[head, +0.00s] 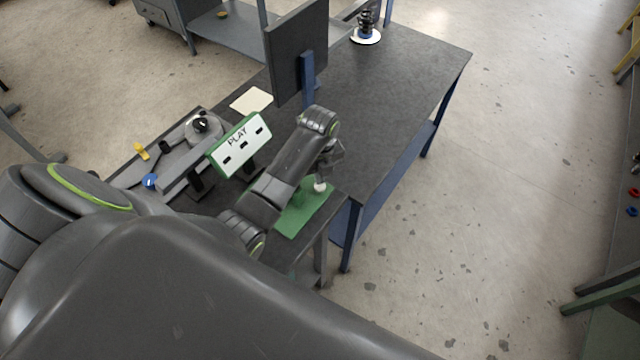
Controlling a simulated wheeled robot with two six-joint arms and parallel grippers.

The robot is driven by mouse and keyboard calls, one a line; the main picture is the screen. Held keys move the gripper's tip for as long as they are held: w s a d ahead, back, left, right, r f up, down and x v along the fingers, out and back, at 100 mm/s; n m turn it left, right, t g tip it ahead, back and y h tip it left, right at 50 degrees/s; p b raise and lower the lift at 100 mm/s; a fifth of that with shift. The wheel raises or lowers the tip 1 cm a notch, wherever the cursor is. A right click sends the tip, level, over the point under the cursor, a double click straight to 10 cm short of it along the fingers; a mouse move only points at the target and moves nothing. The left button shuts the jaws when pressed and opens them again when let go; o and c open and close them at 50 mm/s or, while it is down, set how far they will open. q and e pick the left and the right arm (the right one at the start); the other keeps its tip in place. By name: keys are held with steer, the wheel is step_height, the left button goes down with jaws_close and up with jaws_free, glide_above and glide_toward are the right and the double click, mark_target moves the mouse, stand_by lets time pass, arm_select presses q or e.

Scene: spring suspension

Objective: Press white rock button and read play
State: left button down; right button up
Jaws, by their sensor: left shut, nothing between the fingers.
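My left gripper (322,180) is shut and empty, pointing down at the near right end of the dark workbench. The white rock button (319,187) shows as a small white knob right at its fingertips, over a green mat (308,212). I cannot tell whether the fingertips touch it. A white sign with a green frame (239,146) stands tilted left of my left forearm and reads PLAY, with several dark slots on it. My forearm hides part of the mat. My right gripper is not in view.
A dark upright panel (297,55) stands behind the arm. A suspension spring (366,22) sits on a white disc at the back. A grey fixture with a round part (203,128), a blue knob (150,181) and a yellow piece (141,151) lie left. The bench's right half (400,90) is clear.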

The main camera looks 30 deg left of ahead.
arm_select(q)
steer(key=shift+f, duration=0.1)
steer(key=shift+f+b, duration=0.6)
steer(key=shift+f, duration=0.4)
step_height(320, 180, up, 3)
steer(key=p, duration=0.3)
steer(key=shift+r, duration=0.35)
step_height(320, 180, up, 4)
steer(key=shift+r, duration=0.1)
stand_by(0.4)
